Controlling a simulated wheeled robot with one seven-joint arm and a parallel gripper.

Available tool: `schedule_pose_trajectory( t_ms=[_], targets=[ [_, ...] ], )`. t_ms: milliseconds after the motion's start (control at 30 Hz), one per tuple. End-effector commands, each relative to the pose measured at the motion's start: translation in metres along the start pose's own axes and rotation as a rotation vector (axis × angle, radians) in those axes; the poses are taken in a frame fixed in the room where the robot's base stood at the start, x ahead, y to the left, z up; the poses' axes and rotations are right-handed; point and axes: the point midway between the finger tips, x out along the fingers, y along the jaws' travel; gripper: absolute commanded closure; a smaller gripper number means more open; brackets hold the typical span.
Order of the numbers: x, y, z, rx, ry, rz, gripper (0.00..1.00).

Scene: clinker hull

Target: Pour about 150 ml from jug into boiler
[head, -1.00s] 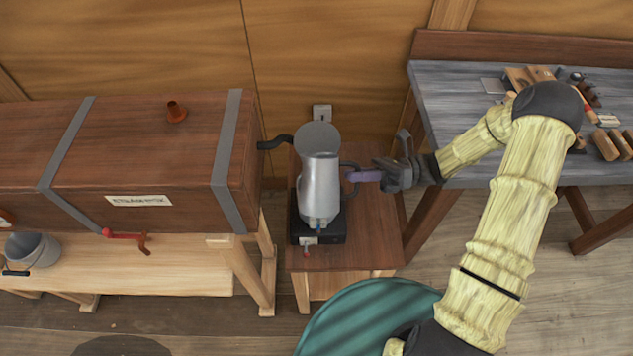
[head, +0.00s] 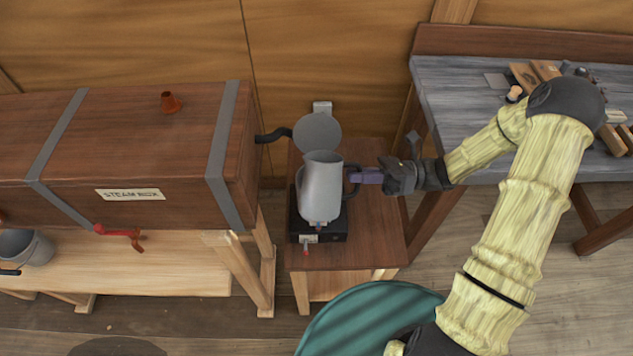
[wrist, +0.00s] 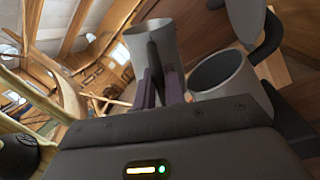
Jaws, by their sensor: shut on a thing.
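The jug (head: 321,185) is a grey metal pitcher with a dark handle, held up in front of the boiler in the head view. It leans slightly. My gripper (head: 366,176) is shut on the handle from the right; the jug also shows between its purple fingers in the wrist view (wrist: 148,42). The boiler (wrist: 243,90) is a grey open cylinder beside the jug in the wrist view. Its round lid (head: 317,131) stands raised at the back. The jug hides most of the boiler in the head view. No liquid or stream is visible.
A dark base (head: 335,233) sits under the boiler on a small wooden stand (head: 375,225). A long wooden steam box (head: 150,150) is at left, with a dark pipe (head: 272,136) between it and the boiler. A workbench (head: 460,100) with tools is at right.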

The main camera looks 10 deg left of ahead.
Motion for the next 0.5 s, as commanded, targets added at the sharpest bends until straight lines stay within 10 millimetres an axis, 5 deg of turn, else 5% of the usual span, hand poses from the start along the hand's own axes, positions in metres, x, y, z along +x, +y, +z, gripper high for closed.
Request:
schedule_pose_trajectory(
  t_ms=[500],
  targets=[
    [-0.006, -0.005, -0.029, -0.225, -0.025, -0.116, 1.0]
  ],
)
